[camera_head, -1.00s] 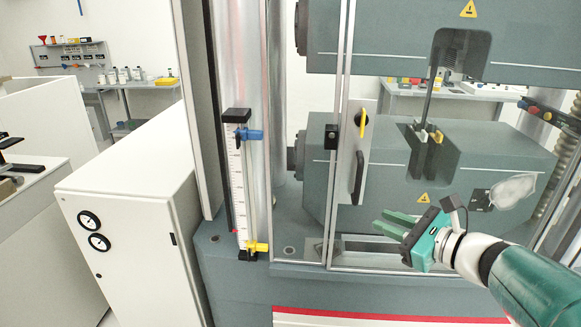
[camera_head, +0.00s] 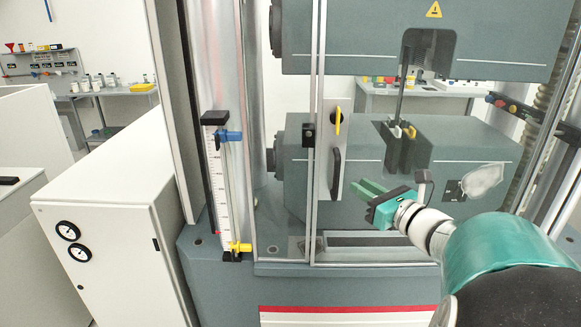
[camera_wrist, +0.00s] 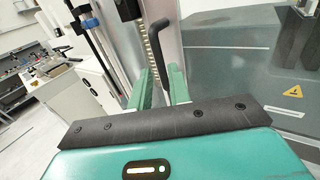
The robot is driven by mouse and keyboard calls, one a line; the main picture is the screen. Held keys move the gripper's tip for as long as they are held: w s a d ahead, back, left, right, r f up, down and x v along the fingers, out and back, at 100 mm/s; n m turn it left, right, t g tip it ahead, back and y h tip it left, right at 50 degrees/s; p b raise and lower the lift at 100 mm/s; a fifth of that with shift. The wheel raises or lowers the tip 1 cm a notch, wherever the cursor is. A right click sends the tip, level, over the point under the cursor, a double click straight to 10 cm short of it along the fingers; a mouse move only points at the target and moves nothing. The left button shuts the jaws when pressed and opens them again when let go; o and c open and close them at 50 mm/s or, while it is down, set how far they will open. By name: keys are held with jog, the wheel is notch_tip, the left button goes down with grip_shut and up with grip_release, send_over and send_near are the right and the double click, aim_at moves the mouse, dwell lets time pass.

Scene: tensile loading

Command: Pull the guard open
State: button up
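The guard is a clear panel with a thin metal frame (camera_head: 318,90), standing across the front of the testing machine, and looks closed. A black vertical bar handle (camera_head: 336,172) sits on a light plate at its left side; it also shows in the wrist view (camera_wrist: 158,38). My gripper (camera_head: 358,188) has green fingers and is just right of the handle's lower end in the head view. In the wrist view my gripper (camera_wrist: 162,72) is open, its fingers apart with the handle beyond and between their tips. I see no clear contact with the handle.
A yellow lever (camera_head: 338,120) is above the handle, and a black block (camera_head: 309,135) is on the frame. A scale with blue (camera_head: 229,136) and yellow (camera_head: 239,247) clamps stands left of the guard. A white cabinet (camera_head: 110,225) is further left.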

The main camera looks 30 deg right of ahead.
aim_at(339, 173)
jog(key=w, duration=0.9)
jog(key=shift+w+a, duration=0.1)
grip_shut()
